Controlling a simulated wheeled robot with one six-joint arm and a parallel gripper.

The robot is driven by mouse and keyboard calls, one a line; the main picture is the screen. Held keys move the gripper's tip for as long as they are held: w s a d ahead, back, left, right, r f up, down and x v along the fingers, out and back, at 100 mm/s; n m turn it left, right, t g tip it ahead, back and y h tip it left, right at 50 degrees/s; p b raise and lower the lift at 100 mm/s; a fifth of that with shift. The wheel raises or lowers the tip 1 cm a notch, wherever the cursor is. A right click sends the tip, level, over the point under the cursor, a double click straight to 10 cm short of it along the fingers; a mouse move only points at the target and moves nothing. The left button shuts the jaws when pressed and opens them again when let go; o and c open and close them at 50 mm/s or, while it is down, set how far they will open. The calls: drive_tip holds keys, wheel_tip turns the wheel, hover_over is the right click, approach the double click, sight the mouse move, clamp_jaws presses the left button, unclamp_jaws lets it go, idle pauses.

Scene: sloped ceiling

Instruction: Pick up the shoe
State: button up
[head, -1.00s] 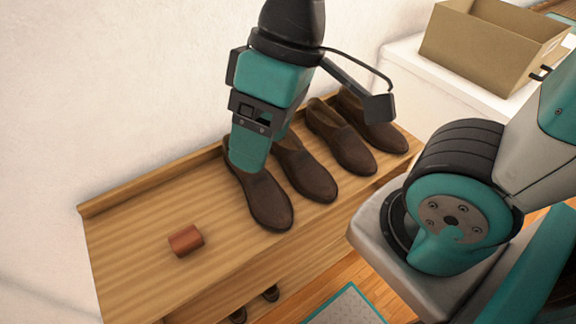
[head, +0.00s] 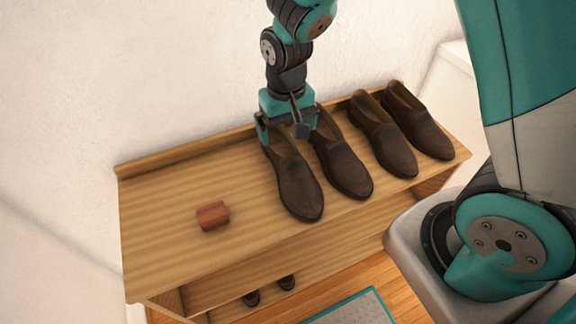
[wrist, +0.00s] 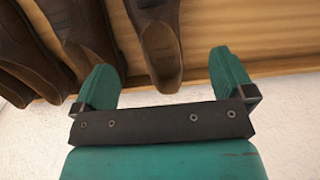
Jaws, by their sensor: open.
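Several brown leather shoes stand in a row on top of a wooden shelf. The leftmost shoe (head: 298,190) in the head view has its heel end at my gripper (head: 288,132). My gripper is open, with one teal finger on each side of that heel in the head view. In the wrist view the heel of this shoe (wrist: 160,50) lies between and just beyond the two fingertips of my gripper (wrist: 168,78). No contact is visible. The shoe's opening is partly hidden by my gripper in the head view.
The second shoe (head: 345,168) stands close on the right, with little room between. Further right are more shoes (head: 385,145). A small reddish-brown block (head: 213,216) lies left on the wooden shelf (head: 165,230). A raised back edge and white wall are behind. More shoes sit below.

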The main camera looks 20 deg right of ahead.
approach(289, 158)
drive_tip(key=s+a, duration=0.1)
drive_tip(key=s+f, duration=0.1)
drive_tip(key=shift+s+a+f, duration=0.1)
drive_tip(key=shift+s+a, duration=0.25)
drive_tip(key=shift+s+d+f+p, duration=0.15)
drive_tip(key=shift+f+p, duration=0.3)
drive_tip(key=shift+f, duration=2.2)
drive_tip(key=c, duration=1)
